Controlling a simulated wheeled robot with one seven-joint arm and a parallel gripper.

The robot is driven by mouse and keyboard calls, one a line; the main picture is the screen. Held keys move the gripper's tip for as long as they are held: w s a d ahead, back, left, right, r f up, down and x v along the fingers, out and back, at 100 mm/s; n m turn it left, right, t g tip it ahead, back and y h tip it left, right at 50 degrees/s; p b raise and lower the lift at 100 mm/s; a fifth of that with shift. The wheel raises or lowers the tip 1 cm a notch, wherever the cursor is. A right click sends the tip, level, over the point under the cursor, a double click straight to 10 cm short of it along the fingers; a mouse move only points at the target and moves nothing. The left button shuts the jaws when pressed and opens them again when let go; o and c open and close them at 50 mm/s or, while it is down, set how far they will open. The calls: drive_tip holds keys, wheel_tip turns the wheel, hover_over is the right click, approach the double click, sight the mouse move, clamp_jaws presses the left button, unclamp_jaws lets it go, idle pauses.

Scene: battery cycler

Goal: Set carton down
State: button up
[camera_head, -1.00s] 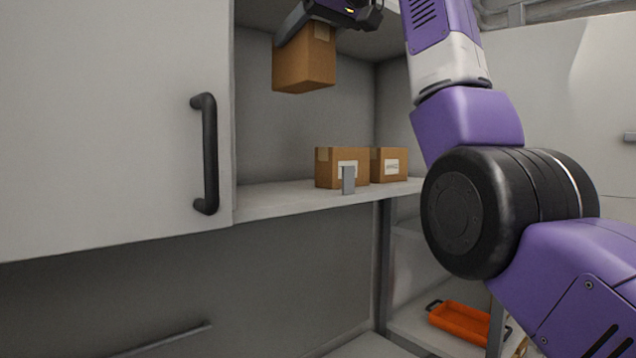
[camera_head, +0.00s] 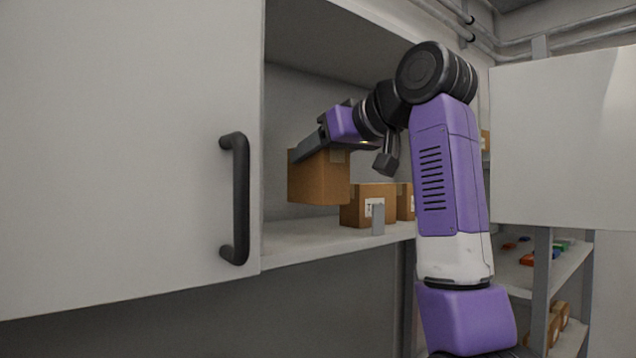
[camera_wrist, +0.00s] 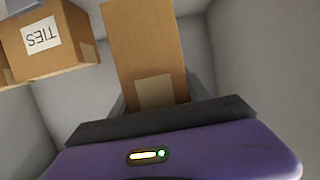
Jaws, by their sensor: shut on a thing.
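A brown carton (camera_head: 318,180) is held by my gripper (camera_head: 322,146) inside the open cabinet. The gripper is shut on the carton's upper part. The carton looks close to upright, and its base appears above the shelf (camera_head: 300,243), left of the standing cartons. In the wrist view the held carton (camera_wrist: 143,50) fills the upper middle, with a tape patch on the near face.
A carton (camera_head: 362,212) with a white label and another carton (camera_head: 404,204) stand on the shelf to the right. A small grey plate (camera_head: 378,219) stands at the shelf's front edge. A cabinet door (camera_head: 130,150) with a black handle (camera_head: 236,200) is at left.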

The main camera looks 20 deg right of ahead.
sight(318, 184)
drive_tip(key=shift+f+p, duration=0.4)
drive_tip(key=shift+f, duration=2.3)
drive_tip(key=shift+f, duration=0.15)
drive_tip(key=o, duration=1.6)
drive_tip(key=shift+c, duration=0.2)
drive_tip(key=b+v, duration=0.4)
drive_tip(key=v, duration=0.8)
drive_tip(key=shift+b, duration=0.3)
